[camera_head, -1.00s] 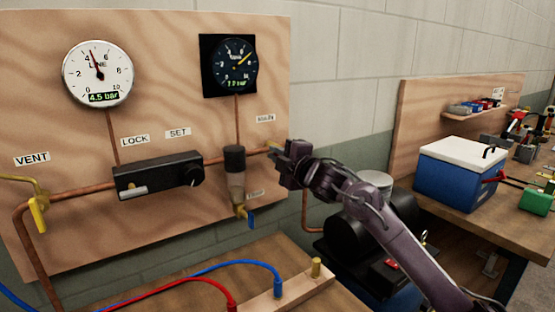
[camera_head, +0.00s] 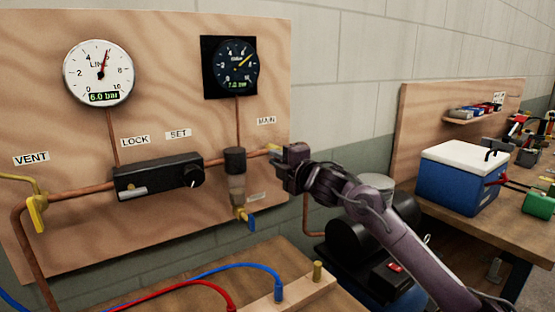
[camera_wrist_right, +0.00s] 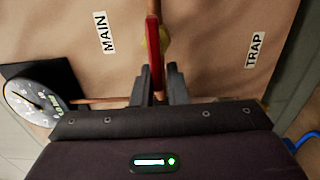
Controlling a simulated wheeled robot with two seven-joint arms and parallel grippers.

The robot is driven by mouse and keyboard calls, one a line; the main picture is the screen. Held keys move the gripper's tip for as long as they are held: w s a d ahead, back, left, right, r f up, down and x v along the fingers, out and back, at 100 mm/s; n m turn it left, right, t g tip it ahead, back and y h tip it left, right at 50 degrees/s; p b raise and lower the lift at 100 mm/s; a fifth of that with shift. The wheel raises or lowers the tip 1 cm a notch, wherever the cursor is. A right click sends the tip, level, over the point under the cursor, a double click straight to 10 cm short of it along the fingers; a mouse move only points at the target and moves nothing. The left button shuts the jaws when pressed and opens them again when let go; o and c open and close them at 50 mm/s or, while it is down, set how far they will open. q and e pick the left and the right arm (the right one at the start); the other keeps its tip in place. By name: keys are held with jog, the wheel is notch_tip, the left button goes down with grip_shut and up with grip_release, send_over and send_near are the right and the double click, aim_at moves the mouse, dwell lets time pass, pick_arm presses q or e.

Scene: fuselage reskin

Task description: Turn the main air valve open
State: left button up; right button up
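The main air valve's red lever handle (camera_wrist_right: 154,60) stands between the two fingers of my right gripper (camera_wrist_right: 160,82) in the right wrist view. The fingers lie close along both sides of the handle and look shut on it. The brass valve body (camera_wrist_right: 165,40) shows behind the handle. In the head view my right gripper (camera_head: 283,153) is at the end of the copper pipe, below the MAIN label (camera_head: 266,120), and hides most of the valve. The white LINE gauge (camera_head: 98,78) reads 6.0 bar. My left gripper is not in view.
The dark gauge (camera_head: 232,68) reads 7.0 bar. The regulator block (camera_head: 158,176), the filter bowl (camera_head: 236,185) with a blue-handled tap (camera_head: 251,221), and the yellow vent lever (camera_head: 37,214) are on the board. A blue cooler box (camera_head: 455,185) stands at right.

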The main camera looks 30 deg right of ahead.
jog(key=o, duration=0.3)
jog(key=s, duration=0.2)
jog(key=s+b, duration=0.1)
jog(key=s, duration=0.2)
jog(key=s+d+b, duration=0.1)
jog(key=s, duration=0.1)
jog(key=shift+s, duration=0.4)
